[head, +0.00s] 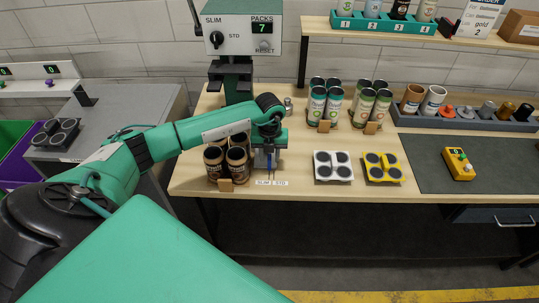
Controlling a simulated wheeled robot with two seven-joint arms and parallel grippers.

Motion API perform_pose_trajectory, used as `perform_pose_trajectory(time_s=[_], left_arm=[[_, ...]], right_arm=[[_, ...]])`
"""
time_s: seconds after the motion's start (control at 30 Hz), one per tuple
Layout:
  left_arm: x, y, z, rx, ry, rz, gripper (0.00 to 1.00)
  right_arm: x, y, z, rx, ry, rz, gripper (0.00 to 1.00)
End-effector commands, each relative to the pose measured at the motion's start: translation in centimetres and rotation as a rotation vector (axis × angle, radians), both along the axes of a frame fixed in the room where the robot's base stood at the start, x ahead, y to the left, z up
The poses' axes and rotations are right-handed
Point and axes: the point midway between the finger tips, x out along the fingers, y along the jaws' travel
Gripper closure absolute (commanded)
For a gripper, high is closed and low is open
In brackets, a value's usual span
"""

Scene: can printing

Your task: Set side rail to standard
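The label strip (271,183) reading SLIM and STD lies at the table's front edge. Just behind it is a small blue and dark piece (269,172), apparently part of the side rail. My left gripper (266,158) points down right above it, at the right of a pack of dark brown cans (227,163). The gripper hides most of the rail, so its setting is unclear. I cannot tell whether the fingers touch it or how far they are apart. The grey machine head (243,30) behind has a SLIM/STD knob (216,39) and a PACKS display showing 7. My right gripper is out of view.
White (333,171) and yellow (383,174) can carriers stand to the right on the wooden table. Green can packs (326,105) stand behind them. A yellow control box (458,164) sits on a dark mat (430,178). A grey side table (85,140) stands at left.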

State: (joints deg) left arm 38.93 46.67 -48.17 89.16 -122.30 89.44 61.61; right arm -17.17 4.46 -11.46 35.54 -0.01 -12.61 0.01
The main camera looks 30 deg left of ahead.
Motion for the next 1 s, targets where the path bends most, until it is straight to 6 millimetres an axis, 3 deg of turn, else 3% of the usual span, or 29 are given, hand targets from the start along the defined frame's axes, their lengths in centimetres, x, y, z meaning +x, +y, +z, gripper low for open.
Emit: perform_pose_trajectory(time_s=[0.2,0.47,0.63,0.67,1.0], left_arm=[[0.0,-0.1,-1.5,-0.001,0.0,-0.001,0.66],[0.0,0.0,-1.6,-0.001,-0.001,-0.001,0.66],[0.0,0.0,-1.6,-0.001,-0.001,-0.001,0.98],[0.0,0.0,-1.6,-0.001,-0.001,-0.001,1.0],[0.6,-0.9,-1.8,-0.002,-0.002,-0.001,1.0]], right_arm=[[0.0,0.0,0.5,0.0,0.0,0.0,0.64],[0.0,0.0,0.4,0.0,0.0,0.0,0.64],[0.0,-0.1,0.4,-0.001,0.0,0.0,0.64],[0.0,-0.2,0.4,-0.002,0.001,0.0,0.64],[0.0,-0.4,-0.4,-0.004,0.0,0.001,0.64]])
